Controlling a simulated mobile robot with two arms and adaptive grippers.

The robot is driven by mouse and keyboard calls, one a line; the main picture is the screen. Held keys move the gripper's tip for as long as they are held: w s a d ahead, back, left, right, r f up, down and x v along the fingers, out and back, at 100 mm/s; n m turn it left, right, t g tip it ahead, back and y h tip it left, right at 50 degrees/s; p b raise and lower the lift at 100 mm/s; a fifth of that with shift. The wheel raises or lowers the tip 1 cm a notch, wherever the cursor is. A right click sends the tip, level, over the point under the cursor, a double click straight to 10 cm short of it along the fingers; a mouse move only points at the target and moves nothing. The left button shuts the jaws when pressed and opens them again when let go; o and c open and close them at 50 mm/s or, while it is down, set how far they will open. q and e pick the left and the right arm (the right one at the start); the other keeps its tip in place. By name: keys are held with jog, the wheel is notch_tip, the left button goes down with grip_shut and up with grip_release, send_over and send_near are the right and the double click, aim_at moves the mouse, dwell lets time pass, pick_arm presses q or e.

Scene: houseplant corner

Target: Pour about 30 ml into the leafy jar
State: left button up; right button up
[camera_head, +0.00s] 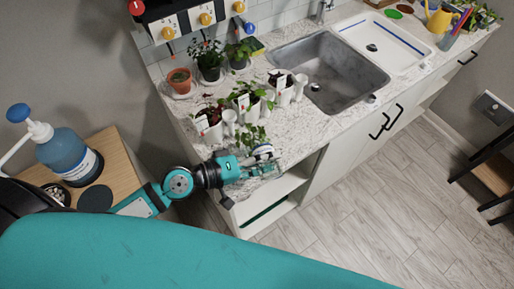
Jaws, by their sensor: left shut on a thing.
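My left gripper (264,167) reaches in from the left over the near end of the speckled counter (315,110). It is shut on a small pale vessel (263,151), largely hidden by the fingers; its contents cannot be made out. A leafy green plant (250,135) rises just behind the gripper. Any jar under these leaves is hidden, so I cannot tell whether it is the leafy jar. Three white labelled pots with plants stand in a row behind: a near one (207,124), a middle one (243,102) and a far one (282,90). My right gripper is out of view.
A terracotta pot (180,82) and dark pots stand by the wall. A sink (335,72) and white tray (384,43) lie farther right. A blue pump bottle (68,153) stands on a wooden side table at left. Bare counter lies before the sink.

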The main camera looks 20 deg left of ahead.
pick_arm(q)
jog(key=shift+s+d+f+m+t, duration=0.35)
jog(key=shift+s+m, duration=0.15)
jog(key=shift+m, duration=0.3)
jog(key=shift+r+m+y, duration=0.3)
jog(key=shift+f+m+b, duration=0.4)
jog(key=shift+f+b, duration=0.05)
jog(key=shift+w+f+m+t+b, duration=0.1)
jog(key=shift+f+m+t+b, duration=0.1)
jog(key=shift+m+t+b, duration=0.15)
jog(key=shift+w+a+r+m+p, duration=0.1)
jog(key=shift+r+m+p, duration=0.15)
jog(key=shift+r+p, duration=0.1)
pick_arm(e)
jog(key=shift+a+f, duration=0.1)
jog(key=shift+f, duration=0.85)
